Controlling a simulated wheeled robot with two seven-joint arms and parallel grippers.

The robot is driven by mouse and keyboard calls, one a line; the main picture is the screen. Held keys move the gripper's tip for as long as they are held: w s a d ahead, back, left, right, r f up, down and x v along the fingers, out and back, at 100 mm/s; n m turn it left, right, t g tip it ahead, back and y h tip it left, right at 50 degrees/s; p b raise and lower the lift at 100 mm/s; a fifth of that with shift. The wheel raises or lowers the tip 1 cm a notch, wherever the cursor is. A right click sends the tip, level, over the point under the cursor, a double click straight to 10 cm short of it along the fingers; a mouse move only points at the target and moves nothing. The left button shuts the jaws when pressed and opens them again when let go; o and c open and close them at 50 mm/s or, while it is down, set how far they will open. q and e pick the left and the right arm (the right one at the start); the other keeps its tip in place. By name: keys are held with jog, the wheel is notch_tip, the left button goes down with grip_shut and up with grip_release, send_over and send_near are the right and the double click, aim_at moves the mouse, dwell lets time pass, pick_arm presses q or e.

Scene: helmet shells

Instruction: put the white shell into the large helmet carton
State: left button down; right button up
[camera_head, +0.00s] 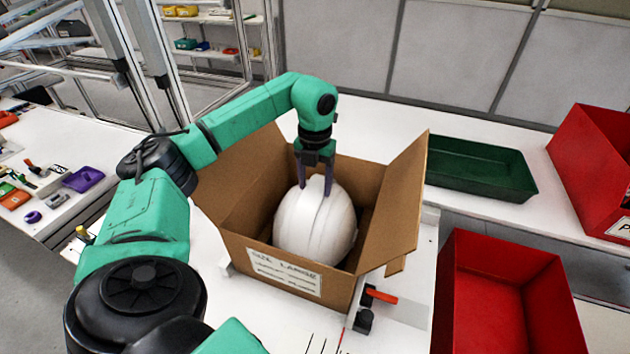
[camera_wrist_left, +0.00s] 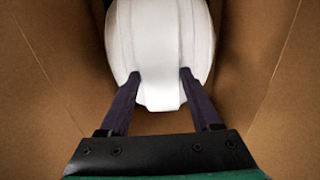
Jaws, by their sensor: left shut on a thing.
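The white shell (camera_head: 314,228) is inside the open large helmet carton (camera_head: 343,287), whose front carries a "SIZE LARGE" label. My left gripper (camera_head: 315,188) reaches down into the carton from above and is shut on the shell's central ridge. In the left wrist view the gripper's two dark fingers (camera_wrist_left: 158,80) press on both sides of the ridge of the shell (camera_wrist_left: 158,45). Brown carton walls (camera_wrist_left: 50,70) show on both sides there. Whether the shell touches the carton floor cannot be told. My right gripper is not in view.
A dark green tray (camera_head: 480,165) lies right of the carton on the back table. Red bins (camera_head: 510,300) stand at the right. A red-handled clamp (camera_head: 380,296) sits at the carton's front right. A side table with a purple item (camera_head: 83,179) is at left.

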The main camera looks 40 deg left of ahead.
pick_arm(q)
jog(key=shift+f, duration=0.25)
grip_release()
jog(key=shift+r, duration=0.1)
jog(key=shift+r, duration=0.1)
notch_tip(320, 180, up, 7)
notch_tip(320, 180, up, 8)
jog(key=p, duration=0.3)
jog(key=shift+s+f, duration=0.1)
jog(key=shift+f, duration=0.15)
jog(key=shift+f, duration=0.1)
